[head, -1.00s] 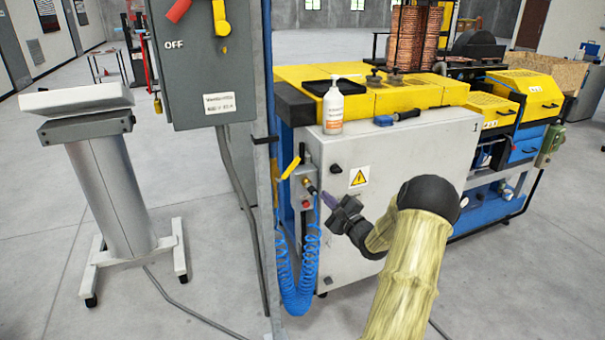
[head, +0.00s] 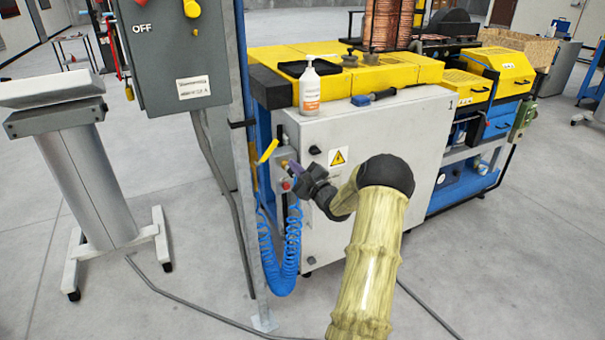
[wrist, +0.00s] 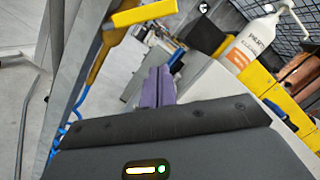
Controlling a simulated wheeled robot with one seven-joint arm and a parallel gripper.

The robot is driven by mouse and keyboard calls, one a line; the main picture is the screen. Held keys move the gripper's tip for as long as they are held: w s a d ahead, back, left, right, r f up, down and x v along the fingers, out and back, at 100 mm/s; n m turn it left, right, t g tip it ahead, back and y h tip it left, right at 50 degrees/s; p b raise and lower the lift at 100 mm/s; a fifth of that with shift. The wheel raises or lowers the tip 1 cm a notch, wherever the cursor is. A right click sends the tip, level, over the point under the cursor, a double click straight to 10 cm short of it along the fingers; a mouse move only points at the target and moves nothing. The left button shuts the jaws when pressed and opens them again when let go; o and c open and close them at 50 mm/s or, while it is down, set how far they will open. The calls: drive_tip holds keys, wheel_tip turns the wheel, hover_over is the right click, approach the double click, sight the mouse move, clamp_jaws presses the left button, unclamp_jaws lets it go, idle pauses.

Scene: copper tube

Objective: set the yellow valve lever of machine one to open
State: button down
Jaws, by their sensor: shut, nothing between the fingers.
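The lever slants, one end higher to the right. In the wrist view a yellow bar (wrist: 145,13), apparently this lever, crosses the upper left. The lever's pivot is not clear.
A grey post (head: 243,180) and a switch box marked OFF (head: 175,60) stand close left of the valve. A coiled blue hose (head: 280,260) hangs below it. Open floor is in front.

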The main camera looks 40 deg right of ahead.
drive_tip(key=w+a+r, duration=0.1)
drive_tip(key=w, duration=0.1)
drive_tip(key=w+a+r+p, duration=0.1)
drive_tip(key=r, duration=0.1)
drive_tip(key=shift+w+a, duration=0.35)
drive_tip(key=shift+a, duration=0.05)
drive_tip(key=shift+s+d+r, duration=0.1)
drive_tip(key=shift+r, duration=0.05)
drive_tip(key=shift+r+n, duration=0.1)
drive_tip(key=shift+n, duration=0.2)
